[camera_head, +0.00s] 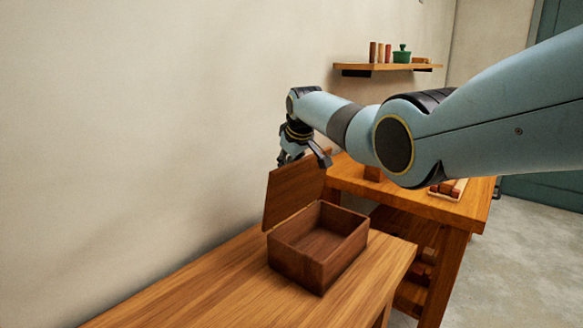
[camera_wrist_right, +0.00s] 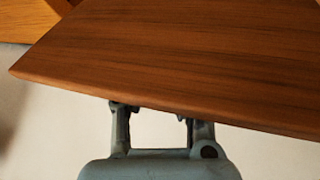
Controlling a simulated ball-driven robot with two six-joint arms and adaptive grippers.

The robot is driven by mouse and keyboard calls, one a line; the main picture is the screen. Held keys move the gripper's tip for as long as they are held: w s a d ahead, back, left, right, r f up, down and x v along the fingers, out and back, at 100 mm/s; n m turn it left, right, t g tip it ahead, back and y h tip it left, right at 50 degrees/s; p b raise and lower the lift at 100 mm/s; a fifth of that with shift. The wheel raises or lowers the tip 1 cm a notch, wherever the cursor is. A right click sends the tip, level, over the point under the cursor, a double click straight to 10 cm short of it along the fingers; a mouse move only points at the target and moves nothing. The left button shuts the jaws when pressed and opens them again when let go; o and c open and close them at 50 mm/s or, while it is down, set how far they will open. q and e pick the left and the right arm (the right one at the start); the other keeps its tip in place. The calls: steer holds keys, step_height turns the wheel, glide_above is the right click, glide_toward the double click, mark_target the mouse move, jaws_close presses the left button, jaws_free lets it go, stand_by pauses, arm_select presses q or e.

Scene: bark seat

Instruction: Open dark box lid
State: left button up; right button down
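The dark wooden box (camera_head: 318,245) stands on the near wooden bench. Its lid (camera_head: 293,190) is raised, standing steeply at the box's left-back side, and the inside of the box shows empty. My right gripper (camera_head: 304,158) is at the lid's top edge, with its fingers spread apart. In the right wrist view the lid (camera_wrist_right: 190,60) fills the upper part as a broad brown panel. It covers the fingertips of my right gripper (camera_wrist_right: 158,112), so I cannot tell whether they touch it. My left gripper is not in view.
The bench top (camera_head: 215,285) is clear to the left of the box. The wall (camera_head: 130,130) rises close behind it. A second wooden table (camera_head: 400,190) with a tray of blocks (camera_head: 448,189) stands behind right. A wall shelf (camera_head: 385,68) holds small jars and a green pot (camera_head: 402,56).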

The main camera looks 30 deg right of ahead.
steer(key=shift+w+a+r, duration=0.35)
steer(key=shift+r, duration=0.3)
steer(key=c, duration=1.6)
jaws_free()
steer(key=shift+a, duration=0.15)
steer(key=o, duration=0.5)
steer(key=shift+s+a, duration=0.1)
steer(key=shift+s, duration=0.1)
steer(key=shift+o, duration=0.4)
steer(key=shift+d+f, duration=0.2)
steer(key=shift+d, duration=0.1)
steer(key=v, duration=1.2)
steer(key=shift+s+f, duration=0.1)
steer(key=shift+s, duration=0.05)
